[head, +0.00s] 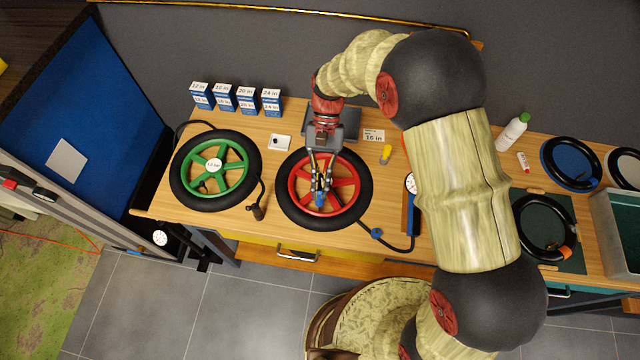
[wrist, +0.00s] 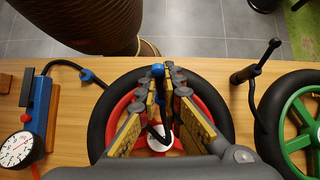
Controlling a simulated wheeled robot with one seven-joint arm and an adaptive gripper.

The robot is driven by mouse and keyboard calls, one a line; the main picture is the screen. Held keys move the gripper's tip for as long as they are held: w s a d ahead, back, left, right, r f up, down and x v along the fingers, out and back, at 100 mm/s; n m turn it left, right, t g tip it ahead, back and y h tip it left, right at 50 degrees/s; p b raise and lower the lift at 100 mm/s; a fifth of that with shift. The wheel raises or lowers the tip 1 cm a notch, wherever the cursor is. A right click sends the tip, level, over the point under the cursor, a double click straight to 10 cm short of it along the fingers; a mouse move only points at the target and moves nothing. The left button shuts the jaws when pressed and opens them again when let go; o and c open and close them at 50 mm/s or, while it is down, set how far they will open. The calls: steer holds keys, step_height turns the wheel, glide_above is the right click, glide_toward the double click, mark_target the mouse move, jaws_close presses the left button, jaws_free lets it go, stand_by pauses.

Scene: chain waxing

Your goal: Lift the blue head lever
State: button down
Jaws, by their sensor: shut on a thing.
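The blue head lever (wrist: 158,71) shows as a blue tip on a dark stem between my fingers, over the red wheel (wrist: 216,97). My gripper (wrist: 164,86) is shut on it, a finger on each side. In the head view my gripper (head: 321,193) points down over the lower middle of the red wheel (head: 341,180), with blue showing at the fingertips. The fingers hide the lever's lower part and how it joins the wheel. A blue pump (wrist: 38,105) with a round gauge (wrist: 16,148) stands beside the wheel, its black hose running towards the tyre.
A blue collar (wrist: 87,76) sits on the hose near the tyre. The green wheel (head: 236,158) lies to the left in the head view, with a black-handled stem (head: 257,212) beside it. Size boxes (head: 246,100) stand behind. A yellow piece (head: 386,153) lies right of the red wheel.

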steer(key=shift+w+g+p, duration=0.25)
steer(key=shift+g+p, duration=0.2)
steer(key=shift+g, duration=0.25)
steer(key=shift+w+g+p, duration=0.25)
steer(key=shift+g+p, duration=0.15)
steer(key=shift+g, duration=0.3)
steer(key=shift+w, duration=0.1)
steer(key=c, duration=1.9)
jaws_free()
steer(key=shift+r, duration=0.1)
steer(key=v, duration=1.2)
steer(key=shift+w+d+f, duration=0.1)
steer(key=shift+f, duration=0.15)
